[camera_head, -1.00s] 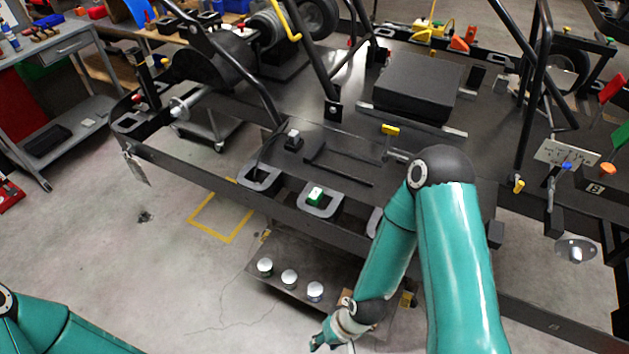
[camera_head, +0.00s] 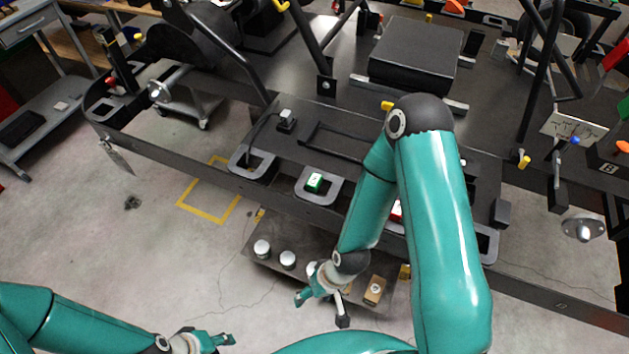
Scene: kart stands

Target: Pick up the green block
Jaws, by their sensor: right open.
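The green block (camera_head: 314,182) is small, with a white mark on its top. It sits inside a grey U-shaped bracket (camera_head: 330,195) on the front edge of the dark kart frame. My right gripper (camera_head: 322,308) is open and empty, below and in front of the block, over the low shelf and apart from the block. My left gripper (camera_head: 220,340) is at the bottom edge, far below and left of the block; part of it is cut off, and its opening is unclear.
The low shelf (camera_head: 330,272) holds white-topped round pieces (camera_head: 262,248) and a tan block (camera_head: 375,290). A red piece (camera_head: 396,210) is partly hidden behind my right arm. A black plug-like piece (camera_head: 286,120) stands behind the brackets. Bare floor lies left.

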